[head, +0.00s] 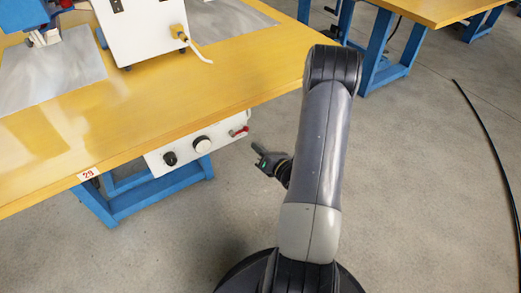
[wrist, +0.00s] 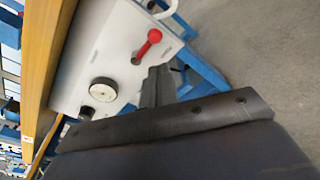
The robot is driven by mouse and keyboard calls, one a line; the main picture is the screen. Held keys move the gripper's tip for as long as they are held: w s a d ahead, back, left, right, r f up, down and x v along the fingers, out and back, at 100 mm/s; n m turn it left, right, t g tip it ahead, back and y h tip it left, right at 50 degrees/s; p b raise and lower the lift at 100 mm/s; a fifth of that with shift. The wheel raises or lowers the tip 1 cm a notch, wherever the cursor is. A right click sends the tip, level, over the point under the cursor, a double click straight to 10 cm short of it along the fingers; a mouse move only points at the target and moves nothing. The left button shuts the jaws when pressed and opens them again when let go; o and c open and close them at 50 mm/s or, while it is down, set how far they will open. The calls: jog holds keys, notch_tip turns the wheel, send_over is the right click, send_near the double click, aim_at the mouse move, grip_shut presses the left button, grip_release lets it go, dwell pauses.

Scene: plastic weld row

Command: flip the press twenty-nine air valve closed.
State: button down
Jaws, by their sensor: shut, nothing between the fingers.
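The air valve is a red lever (head: 239,131) at the right end of a white control panel (head: 181,153) under the yellow table's front edge. In the wrist view the red lever (wrist: 148,46) has a round ball end and slants up to the right from its pivot. A tag reading 29 (head: 88,174) is on the table edge. My gripper (head: 259,155) is shut and empty, a little right of and below the lever in the head view. In the wrist view its fingers (wrist: 158,82) point up toward the panel, just below the lever, seemingly apart from it.
A white gauge (head: 202,145) and a black knob (head: 170,159) sit left of the lever on the panel. Blue table legs (head: 150,194) stand below. A white machine (head: 145,30) stands on the table (head: 130,107). Open grey floor lies to the right.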

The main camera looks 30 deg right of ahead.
aim_at(240, 131)
jog(key=w, duration=0.6)
jog(key=shift+w+a+f+b, duration=0.35)
jog(key=shift+w+a+f, duration=0.05)
